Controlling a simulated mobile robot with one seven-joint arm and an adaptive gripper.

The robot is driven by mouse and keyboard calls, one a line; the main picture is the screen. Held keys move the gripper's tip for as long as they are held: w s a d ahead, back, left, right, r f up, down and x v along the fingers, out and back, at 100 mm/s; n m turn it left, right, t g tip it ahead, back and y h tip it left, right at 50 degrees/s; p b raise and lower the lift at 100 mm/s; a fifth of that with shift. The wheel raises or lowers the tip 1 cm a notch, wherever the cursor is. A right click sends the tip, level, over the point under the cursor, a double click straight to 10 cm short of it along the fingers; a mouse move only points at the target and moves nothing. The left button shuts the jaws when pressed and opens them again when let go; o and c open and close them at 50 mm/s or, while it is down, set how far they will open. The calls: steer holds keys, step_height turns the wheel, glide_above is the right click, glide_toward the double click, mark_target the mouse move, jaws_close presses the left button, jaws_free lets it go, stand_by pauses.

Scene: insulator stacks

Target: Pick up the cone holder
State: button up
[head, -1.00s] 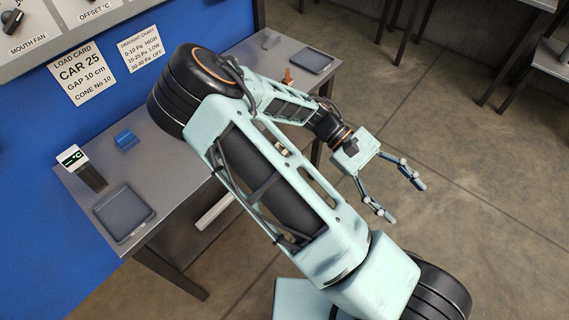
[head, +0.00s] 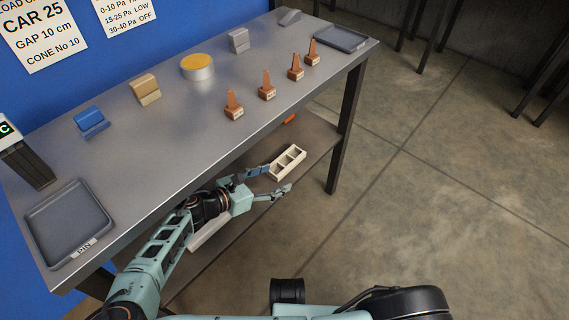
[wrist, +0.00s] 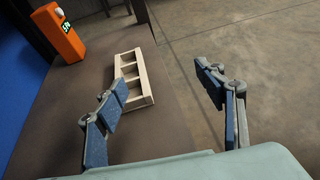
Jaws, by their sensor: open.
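The cone holder appears to be the cream, open box with several compartments (head: 287,162) on the lower shelf under the table; no label on it is readable. It also shows in the wrist view (wrist: 145,76), just beyond my left finger. My gripper (head: 279,178) is open and empty, reaching in over the lower shelf. Its fingers are spread wide in the wrist view (wrist: 162,78). The holder lies ahead, left of the middle of the gap, apparently not between the fingers. Whether the left fingertip touches it is unclear.
Several orange-brown cones on small bases, one of them here (head: 234,104), stand on the tabletop (head: 165,125) above my arm. An orange device with a display (wrist: 60,34) stands on the shelf beyond the holder. A table leg (head: 346,130) rises beside the shelf. Open floor lies right.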

mark_target(282, 164)
steer(key=shift+n+t+y, duration=0.4)
steer(key=shift+n+y, duration=0.2)
steer(key=shift+y, duration=0.1)
steer(key=a, duration=0.1)
steer(key=w+a+f, duration=0.1)
steer(key=w+a, duration=0.1)
steer(key=a, duration=0.1)
steer(key=shift+f, duration=0.4)
steer(key=b+x, duration=0.2)
steer(key=x, duration=0.2)
steer(key=shift+w+d+f, duration=0.1)
steer(key=shift+w+f, duration=0.05)
steer(key=shift+w, duration=0.15)
steer(key=b+x, duration=0.2)
steer(key=x, duration=0.3)
steer(key=shift+w+f+b, duration=0.25)
steer(key=shift+w+b, duration=0.1)
steer(key=shift+w, duration=0.05)
steer(key=shift+c, duration=0.5)
steer(key=c, duration=1.2)
steer(key=shift+r, duration=0.2)
